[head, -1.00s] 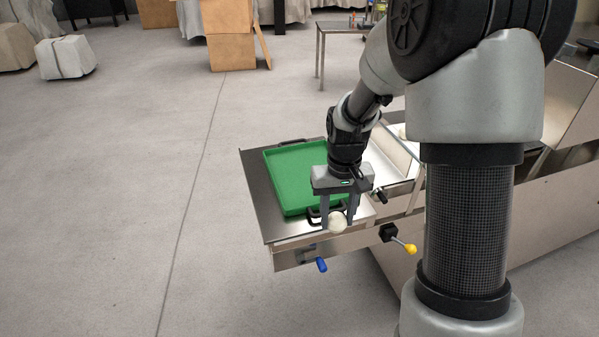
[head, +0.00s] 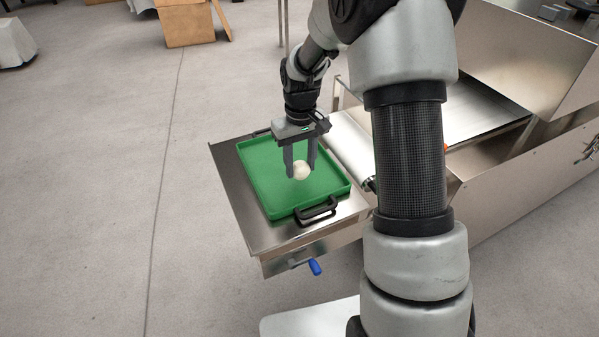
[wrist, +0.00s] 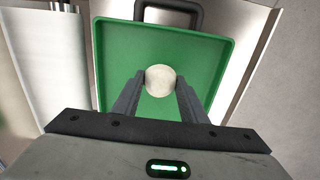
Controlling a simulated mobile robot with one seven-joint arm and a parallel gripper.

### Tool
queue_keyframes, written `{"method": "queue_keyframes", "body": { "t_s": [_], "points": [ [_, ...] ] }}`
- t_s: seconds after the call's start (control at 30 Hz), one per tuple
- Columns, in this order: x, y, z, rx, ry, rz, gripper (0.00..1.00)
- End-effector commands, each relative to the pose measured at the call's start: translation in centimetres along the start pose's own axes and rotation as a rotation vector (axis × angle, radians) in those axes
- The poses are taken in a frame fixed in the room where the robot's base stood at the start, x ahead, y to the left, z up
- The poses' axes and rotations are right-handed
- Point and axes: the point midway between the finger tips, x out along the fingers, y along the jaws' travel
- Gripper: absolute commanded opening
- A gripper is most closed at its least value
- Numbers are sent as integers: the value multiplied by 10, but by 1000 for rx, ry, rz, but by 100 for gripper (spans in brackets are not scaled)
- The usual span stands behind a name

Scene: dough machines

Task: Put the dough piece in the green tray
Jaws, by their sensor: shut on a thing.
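The dough piece (head: 301,170) is a small pale ball. My gripper (head: 301,172) is shut on it, with a finger on each side, and points down over the green tray (head: 270,198). In the wrist view the dough piece (wrist: 160,80) sits between the fingertips, with the green tray's floor (wrist: 118,60) behind it. The tray is shallow with a raised rim and lies on a metal shelf. Apart from the dough above it, the tray looks empty. The height of the dough over the tray floor is hard to tell.
A black handle (head: 317,209) stands at the tray's near end. Open floor lies to the left.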

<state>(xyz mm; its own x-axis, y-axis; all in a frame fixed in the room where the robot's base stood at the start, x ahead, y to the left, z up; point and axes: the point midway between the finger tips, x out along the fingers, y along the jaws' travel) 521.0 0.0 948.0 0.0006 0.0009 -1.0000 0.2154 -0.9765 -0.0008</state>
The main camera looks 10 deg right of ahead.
Motion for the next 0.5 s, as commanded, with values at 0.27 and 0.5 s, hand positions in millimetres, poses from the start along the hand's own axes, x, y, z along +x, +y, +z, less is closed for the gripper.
{"method": "queue_keyframes", "body": {
  "t_s": [0.27,0.5],
  "points": [
    [34,0,1,1,-2,-1,16],
    [35,0,0,1,0,0,16]
  ]
}}
